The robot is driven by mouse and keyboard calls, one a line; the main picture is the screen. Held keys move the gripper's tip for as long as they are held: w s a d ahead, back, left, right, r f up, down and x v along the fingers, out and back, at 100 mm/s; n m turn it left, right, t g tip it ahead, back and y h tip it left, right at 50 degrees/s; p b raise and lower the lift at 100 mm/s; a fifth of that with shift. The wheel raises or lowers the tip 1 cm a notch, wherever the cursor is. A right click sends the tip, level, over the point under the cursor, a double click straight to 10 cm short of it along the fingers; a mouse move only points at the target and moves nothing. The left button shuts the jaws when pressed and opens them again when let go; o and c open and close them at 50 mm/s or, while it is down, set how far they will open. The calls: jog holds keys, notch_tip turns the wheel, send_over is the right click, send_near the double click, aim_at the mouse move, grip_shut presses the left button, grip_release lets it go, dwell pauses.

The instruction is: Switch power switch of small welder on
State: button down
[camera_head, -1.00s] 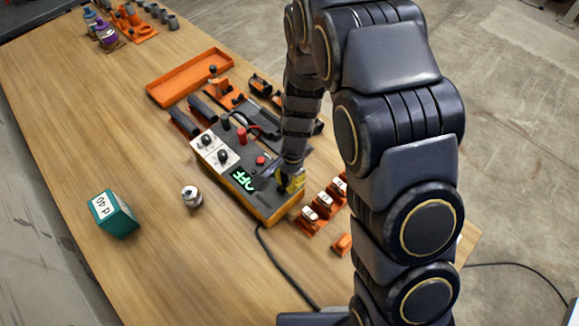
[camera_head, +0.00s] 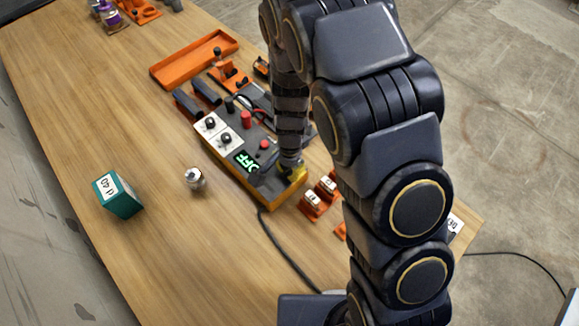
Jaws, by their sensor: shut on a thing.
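The small welder (camera_head: 233,183) is a dark box with a yellow-orange lower edge near the middle of the table. Its green display (camera_head: 246,161) reads OFF. Two black knobs on white plates (camera_head: 218,131), a red post (camera_head: 246,119) and a red button (camera_head: 264,144) are on its top. My gripper (camera_head: 291,172) is down at the welder's right end, beyond the display, its fingers mostly hidden by its own body. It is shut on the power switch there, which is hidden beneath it.
An orange tray (camera_head: 193,61), dark cylinders (camera_head: 188,104) and orange holders (camera_head: 318,195) surround the welder. A small metal canister (camera_head: 195,179) and a teal box (camera_head: 118,195) stand in front. A black cable (camera_head: 283,250) crosses the table.

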jog(key=shift+s+f, duration=0.2)
jog(key=shift+s, duration=0.1)
jog(key=shift+w+d+r, duration=0.1)
jog(key=shift+w+d, duration=0.5)
jog(key=shift+d, duration=0.1)
jog(key=shift+r, duration=0.1)
notch_tip(320, 180, up, 14)
jog(key=w+d, duration=0.1)
jog(key=shift+w, duration=0.3)
dwell(0.6)
